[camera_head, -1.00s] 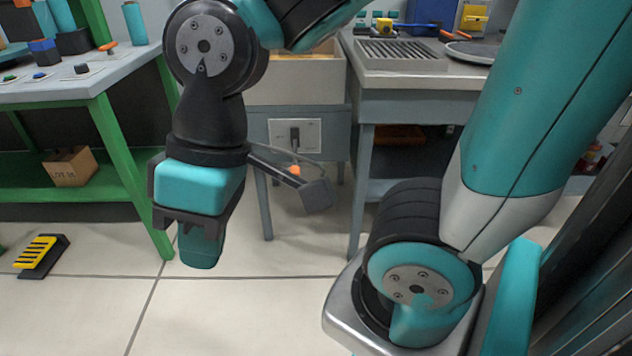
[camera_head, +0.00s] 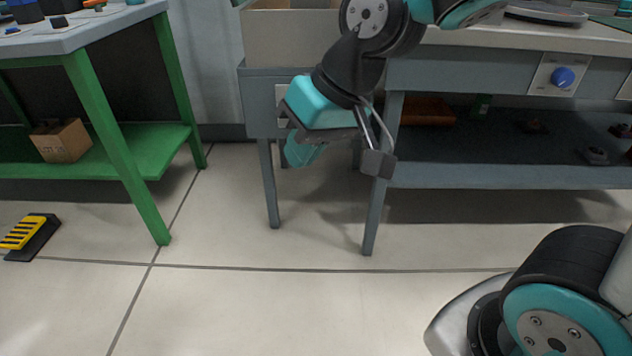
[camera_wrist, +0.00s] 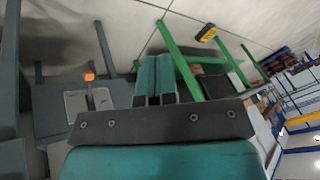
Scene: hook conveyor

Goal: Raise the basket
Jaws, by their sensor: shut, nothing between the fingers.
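I cannot make out a basket for certain in either view. My gripper (camera_head: 304,155) hangs tilted in front of the grey cabinet under the pale box, empty, with its teal fingers together. The closed fingers also show in the wrist view (camera_wrist: 155,78). In the wrist view, a pale panel (camera_wrist: 75,104) with an orange-tipped lever (camera_wrist: 89,76) is left of the fingers, apart from them. In the head view my gripper hides most of this panel (camera_head: 281,103). A blue round button (camera_head: 563,77) is on another panel along the bench front at right.
A pale open box (camera_head: 290,42) stands on the grey cabinet. A green-legged table (camera_head: 125,150) is at left, with a cardboard box (camera_head: 62,141) on its shelf. A yellow and black pedal-like object (camera_head: 28,235) lies on the floor. The central floor is clear.

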